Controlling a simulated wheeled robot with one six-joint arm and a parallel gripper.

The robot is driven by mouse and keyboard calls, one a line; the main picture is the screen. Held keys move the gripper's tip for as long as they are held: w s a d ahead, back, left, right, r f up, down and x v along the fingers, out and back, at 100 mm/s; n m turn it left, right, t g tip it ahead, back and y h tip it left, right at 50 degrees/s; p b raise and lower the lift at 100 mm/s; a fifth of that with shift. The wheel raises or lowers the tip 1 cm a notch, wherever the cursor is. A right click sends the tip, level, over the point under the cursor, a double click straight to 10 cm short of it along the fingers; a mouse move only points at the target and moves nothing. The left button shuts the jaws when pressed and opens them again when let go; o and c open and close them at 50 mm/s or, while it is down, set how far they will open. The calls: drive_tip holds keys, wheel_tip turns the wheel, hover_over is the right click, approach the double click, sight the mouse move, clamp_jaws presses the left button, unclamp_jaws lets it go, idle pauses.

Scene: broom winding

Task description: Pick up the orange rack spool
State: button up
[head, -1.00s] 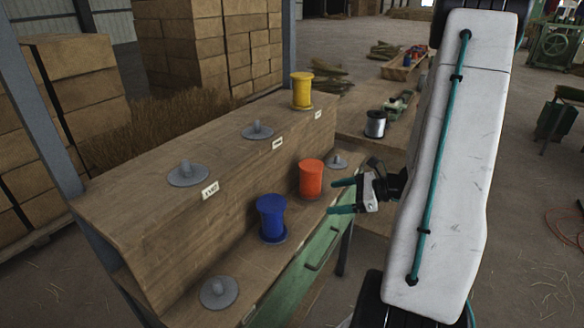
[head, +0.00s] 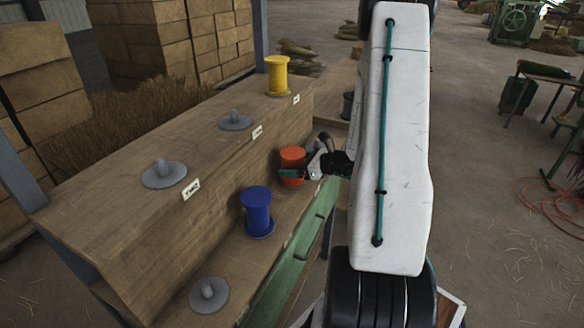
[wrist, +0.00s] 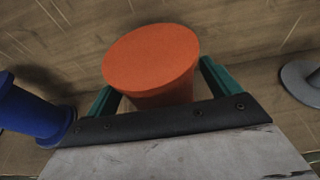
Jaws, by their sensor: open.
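The orange spool (head: 292,155) stands upright on the lower shelf of the wooden rack (head: 130,215), near its far right end. My gripper (head: 291,173) is at the spool, with a teal finger showing across its near side. In the wrist view the orange spool (wrist: 152,62) sits between the two teal fingers (wrist: 158,92), one on each side, its round top flange toward the camera. The fingers are open. Part of the spool's lower body is hidden behind the gripper's dark edge.
A blue spool (head: 257,212) stands left of the orange one, close to my gripper's side in the wrist view (wrist: 28,110). A yellow spool (head: 277,75) stands on the upper shelf. Empty grey pegs (head: 209,295) sit on both shelves.

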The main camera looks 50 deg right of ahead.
drive_tip(key=shift+w, duration=0.25)
drive_tip(key=shift+a, duration=0.1)
drive_tip(key=c, duration=1.1)
drive_tip(key=shift+o, duration=0.2)
drive_tip(key=shift+r, duration=0.1)
